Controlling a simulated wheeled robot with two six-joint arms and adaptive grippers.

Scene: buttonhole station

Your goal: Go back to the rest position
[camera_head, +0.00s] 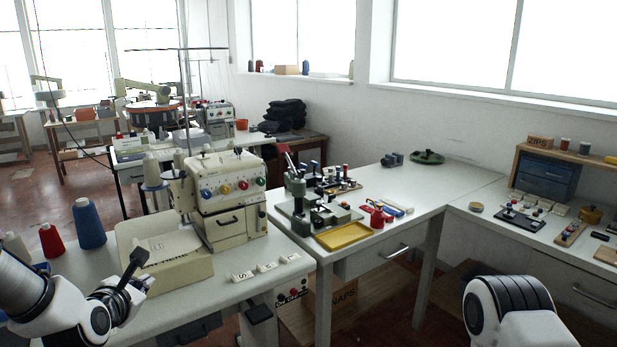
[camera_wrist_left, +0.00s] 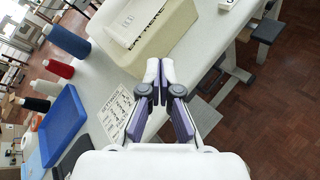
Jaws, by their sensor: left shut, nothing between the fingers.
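My left gripper (camera_head: 134,262) is at the lower left in the head view, at the front of the white sewing table (camera_head: 228,292). In the left wrist view its fingertips (camera_wrist_left: 159,72) meet, shut with nothing between them. They point toward the cream machine base (camera_wrist_left: 172,35), apparently apart from it. My right arm (camera_head: 508,308) shows at the lower right of the head view. Its gripper is out of the picture.
A cream overlock machine (camera_head: 228,187) stands behind my left gripper, with blue (camera_head: 89,224) and red (camera_head: 51,240) thread cones to the left. A blue tray (camera_wrist_left: 62,124) lies beside a printed card (camera_wrist_left: 116,113). A yellow tray (camera_head: 343,236) is on the middle table.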

